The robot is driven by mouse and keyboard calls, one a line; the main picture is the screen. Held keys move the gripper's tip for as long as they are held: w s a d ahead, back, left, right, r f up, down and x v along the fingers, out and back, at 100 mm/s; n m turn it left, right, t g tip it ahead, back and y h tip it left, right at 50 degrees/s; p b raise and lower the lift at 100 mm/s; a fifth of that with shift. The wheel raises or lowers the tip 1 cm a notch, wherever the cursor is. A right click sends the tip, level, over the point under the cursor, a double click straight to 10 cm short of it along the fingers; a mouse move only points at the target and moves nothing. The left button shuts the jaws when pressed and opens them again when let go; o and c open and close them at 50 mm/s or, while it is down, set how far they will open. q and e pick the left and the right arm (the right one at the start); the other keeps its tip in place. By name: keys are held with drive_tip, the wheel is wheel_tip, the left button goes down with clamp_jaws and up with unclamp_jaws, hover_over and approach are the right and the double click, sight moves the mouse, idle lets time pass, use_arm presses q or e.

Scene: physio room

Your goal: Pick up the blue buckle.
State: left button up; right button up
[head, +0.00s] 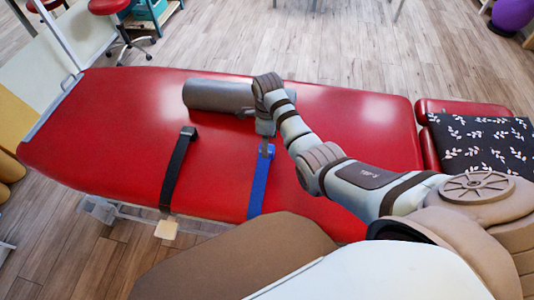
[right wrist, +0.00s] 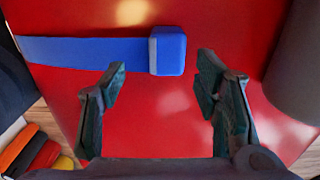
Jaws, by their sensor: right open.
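The blue buckle (head: 267,150) is at the far end of a blue strap (head: 258,187) that lies across the red treatment table (head: 130,105). In the right wrist view the blue buckle (right wrist: 168,51) is a block with a pale edge, at the right end of the strap. My right gripper (head: 265,138) is just above the buckle in the head view. In the right wrist view my right gripper (right wrist: 158,75) is open and empty, its fingertips apart, with the buckle just beyond and between them. My left gripper is not in view.
A grey roll (head: 215,95) lies on the table just beyond the gripper. A black strap with a dark buckle (head: 188,131) lies to the left. A patterned dark pillow (head: 480,145) is at the right end. Bare red surface lies between the straps.

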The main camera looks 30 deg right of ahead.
drive_tip(key=f, duration=0.2)
drive_tip(key=w+f+b, duration=0.1)
drive_tip(key=f, duration=0.1)
drive_tip(key=shift+w+f, duration=0.15)
drive_tip(key=shift+f, duration=0.25)
drive_tip(key=shift+r, duration=0.1)
drive_tip(key=shift+s+d+r, duration=0.1)
drive_tip(key=shift+s+r, duration=0.05)
drive_tip(key=shift+s, duration=0.05)
drive_tip(key=c, duration=0.3)
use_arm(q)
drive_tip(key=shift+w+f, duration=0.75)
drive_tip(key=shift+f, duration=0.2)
use_arm(e)
drive_tip(key=c, duration=1)
